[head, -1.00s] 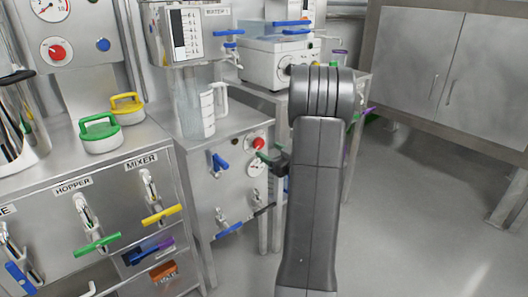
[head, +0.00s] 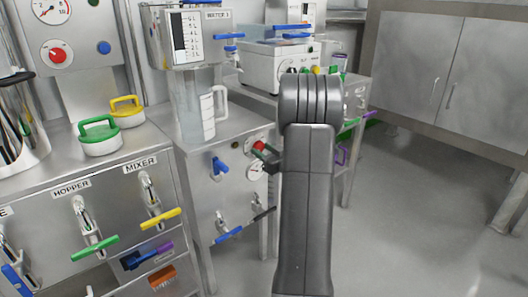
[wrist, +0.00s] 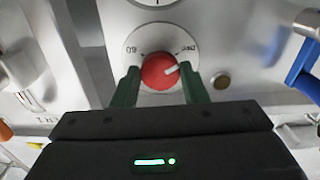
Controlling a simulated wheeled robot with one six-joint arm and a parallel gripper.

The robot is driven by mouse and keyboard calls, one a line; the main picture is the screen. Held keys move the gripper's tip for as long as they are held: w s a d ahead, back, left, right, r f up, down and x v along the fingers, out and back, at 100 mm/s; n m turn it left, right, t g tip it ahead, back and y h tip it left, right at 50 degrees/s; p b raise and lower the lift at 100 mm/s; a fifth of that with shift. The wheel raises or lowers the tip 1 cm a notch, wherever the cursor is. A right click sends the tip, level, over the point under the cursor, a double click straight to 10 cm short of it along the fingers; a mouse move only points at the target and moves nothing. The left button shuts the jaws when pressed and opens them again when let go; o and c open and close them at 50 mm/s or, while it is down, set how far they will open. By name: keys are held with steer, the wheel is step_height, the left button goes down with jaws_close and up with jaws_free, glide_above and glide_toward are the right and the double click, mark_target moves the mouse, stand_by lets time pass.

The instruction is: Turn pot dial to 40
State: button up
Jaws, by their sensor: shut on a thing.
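A red dial knob (wrist: 160,71) with a white pointer sits on a round pale plate in the wrist view. The pointer aims up and right in that view. A "60" mark shows at the plate's left; the lettering at its right is too small to read surely. My gripper (wrist: 162,88) has its green fingers on both sides of the knob, shut on it. In the head view the same red dial (head: 259,147) is on the front of the middle steel cabinet, with my gripper (head: 266,156) at it, partly covering it.
A clear jug (head: 192,110) stands on the cabinet top. Another red dial (head: 57,52) is on the upper left panel. Open floor (head: 420,220) lies to the right.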

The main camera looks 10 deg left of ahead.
steer(key=m+p, duration=0.4)
steer(key=p, duration=0.1)
steer(key=shift+r+m, duration=0.2)
steer(key=shift+m, duration=0.1)
steer(key=m+p, duration=0.3)
steer(key=shift+m, duration=0.3)
steer(key=m+p, duration=0.3)
steer(key=shift+s+m, duration=0.1)
steer(key=shift+m, duration=0.2)
steer(key=m+p, duration=0.4)
steer(key=m, duration=0.2)
steer(key=m+p, duration=0.2)
steer(key=m, duration=0.3)
steer(key=shift+m+p, duration=0.4)
steer(key=shift+f, duration=0.1)
steer(key=o, duration=1)
steer(key=shift+c, duration=0.2)
